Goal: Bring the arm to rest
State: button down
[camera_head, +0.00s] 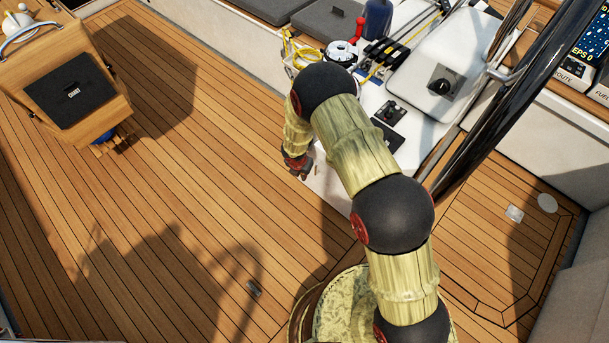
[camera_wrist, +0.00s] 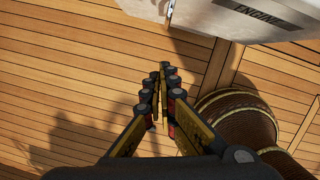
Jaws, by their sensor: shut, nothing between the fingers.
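My gripper (camera_wrist: 162,72) shows in the wrist view with its fingers shut together and nothing between them. It points toward the planked deck (camera_wrist: 70,70), with clear space around the fingertips. In the head view my arm bends up and over to the left, and my gripper (camera_head: 297,168) hangs down beside the white console, partly hidden by the arm. I cannot tell how far it is above the deck.
A white console (camera_head: 420,80) with a knob, ropes and a winch (camera_head: 341,52) stands close by on the right. A steel wheel rim (camera_head: 490,85) crosses in front of it. The deck between is clear.

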jog(key=shift+v, duration=0.8)
